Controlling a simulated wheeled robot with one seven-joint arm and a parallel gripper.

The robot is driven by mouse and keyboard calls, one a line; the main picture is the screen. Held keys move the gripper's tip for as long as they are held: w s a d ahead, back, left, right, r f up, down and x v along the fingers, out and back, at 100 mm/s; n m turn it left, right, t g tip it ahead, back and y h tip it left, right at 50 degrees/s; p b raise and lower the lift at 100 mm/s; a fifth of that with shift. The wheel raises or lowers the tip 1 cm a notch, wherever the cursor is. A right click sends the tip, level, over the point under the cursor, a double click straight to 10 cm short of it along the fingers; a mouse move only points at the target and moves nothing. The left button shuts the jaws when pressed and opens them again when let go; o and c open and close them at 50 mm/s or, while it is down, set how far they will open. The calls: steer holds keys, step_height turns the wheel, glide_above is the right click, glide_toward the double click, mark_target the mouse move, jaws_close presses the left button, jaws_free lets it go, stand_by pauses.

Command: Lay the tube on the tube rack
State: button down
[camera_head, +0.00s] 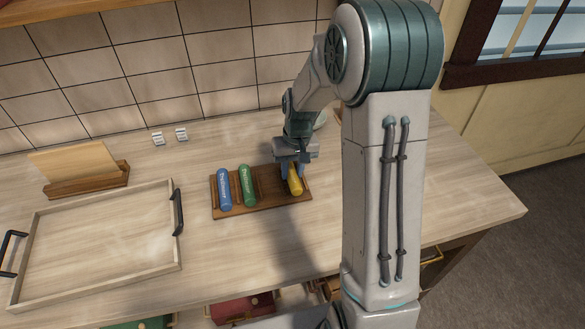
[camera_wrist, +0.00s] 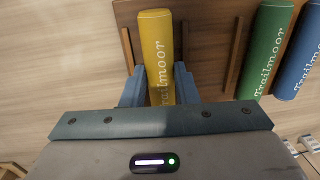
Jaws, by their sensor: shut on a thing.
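The yellow tube (camera_head: 295,182) is at the right end of the wooden tube rack (camera_head: 262,203). My gripper (camera_head: 291,172) is above it, with its fingers down on either side. In the wrist view the yellow tube (camera_wrist: 157,50) lies between the two blue-grey finger pads, and my gripper (camera_wrist: 159,88) is shut on it. The tube lines up with the rack's slot, between two dividers. I cannot tell whether it touches the rack. A green tube (camera_head: 247,185) and a blue tube (camera_head: 224,189) lie side by side in slots at the rack's left.
An empty wooden tray (camera_head: 95,245) with black handles is at the left. A wooden holder with a board (camera_head: 85,170) stands behind it. Two small white blocks (camera_head: 170,137) sit near the tiled wall. The counter right of the rack is partly hidden by my arm.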

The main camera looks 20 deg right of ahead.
steer(key=shift+f, duration=0.1)
steer(key=shift+f, duration=0.15)
steer(key=c, duration=1.1)
jaws_free()
steer(key=shift+a, duration=0.1)
steer(key=shift+d+r, duration=0.2)
